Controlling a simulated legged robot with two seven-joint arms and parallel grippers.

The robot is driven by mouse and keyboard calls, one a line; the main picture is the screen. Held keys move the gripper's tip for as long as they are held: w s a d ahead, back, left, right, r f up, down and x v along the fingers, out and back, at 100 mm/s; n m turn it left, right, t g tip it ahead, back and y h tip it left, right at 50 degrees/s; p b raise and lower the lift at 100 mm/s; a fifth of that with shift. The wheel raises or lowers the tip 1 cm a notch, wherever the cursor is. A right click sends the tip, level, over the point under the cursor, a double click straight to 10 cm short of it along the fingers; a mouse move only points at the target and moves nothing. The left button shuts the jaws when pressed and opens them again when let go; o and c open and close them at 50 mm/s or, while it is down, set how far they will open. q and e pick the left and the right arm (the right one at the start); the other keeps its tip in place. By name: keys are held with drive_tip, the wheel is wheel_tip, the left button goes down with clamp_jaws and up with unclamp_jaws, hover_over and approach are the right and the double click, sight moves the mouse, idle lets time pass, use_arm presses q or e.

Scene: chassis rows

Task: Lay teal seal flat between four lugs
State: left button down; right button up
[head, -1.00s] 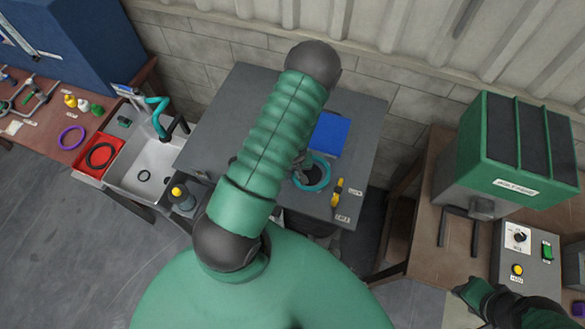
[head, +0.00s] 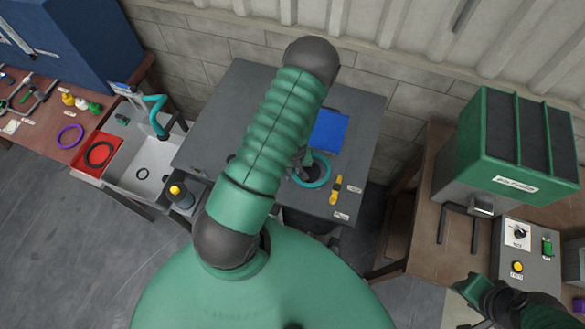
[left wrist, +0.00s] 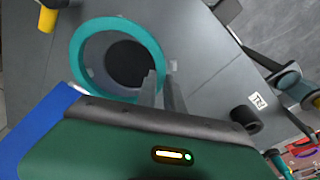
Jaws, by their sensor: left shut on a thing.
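The teal seal (head: 324,181) is a ring at the right front of the grey bench, around a dark round area (left wrist: 130,64). It shows large in the left wrist view (left wrist: 79,52). I cannot tell whether it lies fully flat. My left gripper (left wrist: 160,78) is shut on the seal's rim; in the head view it is mostly hidden behind my arm (head: 303,165). Small pale marks or lugs show near the ring, but four lugs cannot be made out. My right gripper (head: 468,289) is at the lower right, away from the seal; its jaws are unclear.
A blue flat panel (head: 330,131) lies behind the seal and a yellow tool (head: 336,190) to its right. The grey bench (head: 215,120) is clear at left. A sink (head: 140,172) and red tray (head: 98,153) stand left; a green machine (head: 505,150) stands right.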

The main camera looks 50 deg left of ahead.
use_arm(q)
drive_tip(key=shift+w+a, duration=0.1)
drive_tip(key=shift+a, duration=0.1)
drive_tip(key=shift+a+f, duration=0.25)
drive_tip(key=shift+a, duration=0.15)
drive_tip(key=shift+f+b, duration=0.25)
drive_tip(key=shift+b, duration=0.1)
drive_tip(key=shift+d+f+b, duration=0.3)
drive_tip(key=shift+d, duration=0.05)
drive_tip(key=shift+f, duration=0.25)
drive_tip(key=shift+a, duration=0.1)
use_arm(e)
drive_tip(key=shift+a+f, duration=0.35)
drive_tip(key=shift+f, duration=0.4)
use_arm(q)
drive_tip(key=shift+a+f, duration=0.1)
drive_tip(key=shift+a, duration=0.2)
use_arm(e)
drive_tip(key=shift+a, duration=0.2)
use_arm(q)
drive_tip(key=shift+a+f+b, duration=0.15)
drive_tip(key=shift+a+b, duration=0.15)
drive_tip(key=shift+b, duration=0.1)
use_arm(e)
drive_tip(key=shift+d+f, duration=0.15)
drive_tip(key=shift+f, duration=0.05)
